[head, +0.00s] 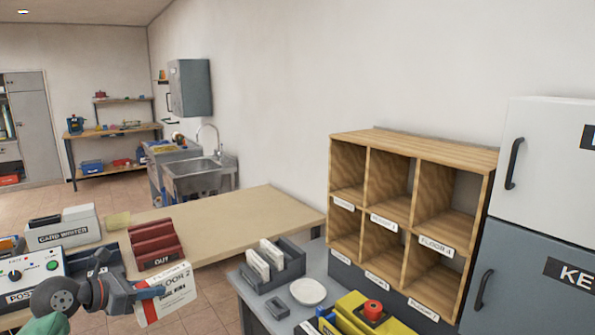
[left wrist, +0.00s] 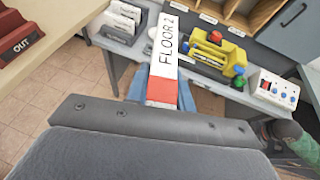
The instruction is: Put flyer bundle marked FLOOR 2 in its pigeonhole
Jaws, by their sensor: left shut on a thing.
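The flyer bundle marked FLOOR 2 (head: 168,290) is a white block with a red band, held low at the left in the head view. It also shows in the left wrist view (left wrist: 164,55). My left gripper (head: 150,293) is shut on it, in the air away from the rack. The wooden pigeonhole rack (head: 413,141) has two rows of three openings with white labels. One upper label reads FLOOR 4 (head: 436,245); the other labels are too small or angled to read surely. The openings I can see into look empty.
A grey counter (head: 240,283) carries a grey holder with white envelopes (head: 272,265), a white dish (head: 308,291) and a yellow device (head: 372,312) before the rack. A red OUT tray (head: 156,245) stands on the tan table (head: 255,215). Grey cabinets (head: 530,270) stand right of the rack.

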